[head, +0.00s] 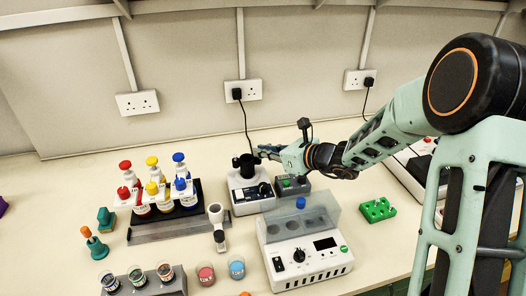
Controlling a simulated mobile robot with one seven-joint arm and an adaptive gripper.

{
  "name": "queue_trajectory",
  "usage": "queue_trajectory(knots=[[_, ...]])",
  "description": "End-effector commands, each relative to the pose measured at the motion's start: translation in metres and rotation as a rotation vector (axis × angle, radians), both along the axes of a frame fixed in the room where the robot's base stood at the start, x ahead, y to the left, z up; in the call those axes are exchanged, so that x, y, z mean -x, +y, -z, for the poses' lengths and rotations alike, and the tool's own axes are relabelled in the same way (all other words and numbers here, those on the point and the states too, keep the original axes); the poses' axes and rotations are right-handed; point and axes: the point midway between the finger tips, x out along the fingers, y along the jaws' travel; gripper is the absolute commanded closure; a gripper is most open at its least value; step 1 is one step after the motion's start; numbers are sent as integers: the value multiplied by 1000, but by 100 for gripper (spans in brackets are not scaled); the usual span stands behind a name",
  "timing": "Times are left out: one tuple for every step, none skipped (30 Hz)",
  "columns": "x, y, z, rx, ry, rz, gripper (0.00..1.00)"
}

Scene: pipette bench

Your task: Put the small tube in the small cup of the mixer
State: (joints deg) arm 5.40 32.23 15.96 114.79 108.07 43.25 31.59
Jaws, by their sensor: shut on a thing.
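The mixer (249,193) is a white box with a dark front panel, standing at the back middle of the bench with a black cable behind it. Black cups (245,161) sit on its top; which one is the small cup is hard to tell at this size. My gripper (263,152) reaches in from the right, just above and beside the right side of the mixer's top. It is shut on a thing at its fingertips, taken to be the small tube. The tube is too small and too hidden to make out, including its tilt and whether it touches a cup.
A dark block (291,186) stands right of the mixer. In front is a white device (305,266) with a clear lid. A green rack (378,209) is to the right. A bottle stand (176,212) and a grey pot holder (174,285) are left. Bench between them is partly clear.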

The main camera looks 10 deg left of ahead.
Motion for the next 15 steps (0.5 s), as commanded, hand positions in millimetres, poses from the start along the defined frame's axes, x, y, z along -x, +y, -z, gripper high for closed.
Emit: queue_trajectory(knots=[[0, 0, 3, 0, 0, 0, 98], [0, 0, 4, 0, 0, 0, 98], [0, 0, 4, 0, 0, 0, 98], [0, 0, 5, 0, 0, 0, 98], [0, 0, 6, 0, 0, 0, 98], [0, 0, 6, 0, 0, 0, 98], [0, 0, 6, 0, 0, 0, 98], [0, 0, 6, 0, 0, 0, 98], [0, 0, 6, 0, 0, 0, 98], [0, 0, 6, 0, 0, 0, 98], [0, 0, 5, 0, 0, 0, 98], [0, 0, 5, 0, 0, 0, 98], [0, 0, 5, 0, 0, 0, 98], [0, 0, 5, 0, 0, 0, 98], [0, 0, 5, 0, 0, 0, 91]])
